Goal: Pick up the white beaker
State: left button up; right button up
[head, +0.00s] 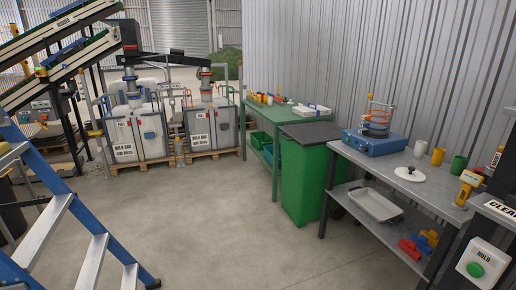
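A small white beaker (420,148) stands upright on the grey workbench (395,186) at the right. It is the leftmost of a short row of cups, beside a yellow cup (438,156) and a dark green cup (459,164). Neither of my grippers shows in the head view, and nothing is touching the beaker.
On the workbench, a blue device (374,142) with a coiled stand is left of the beaker, and a white lid (410,174) lies in front. A yellow handheld tool (467,188) is at right. A green bin (306,185) stands beside the bench. The concrete floor (215,235) is clear.

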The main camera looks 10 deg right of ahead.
aim_at(420, 147)
jog(key=i, duration=2.7)
jog(key=z, duration=3.35)
jog(key=i, duration=1)
jog(key=u, duration=0.05)
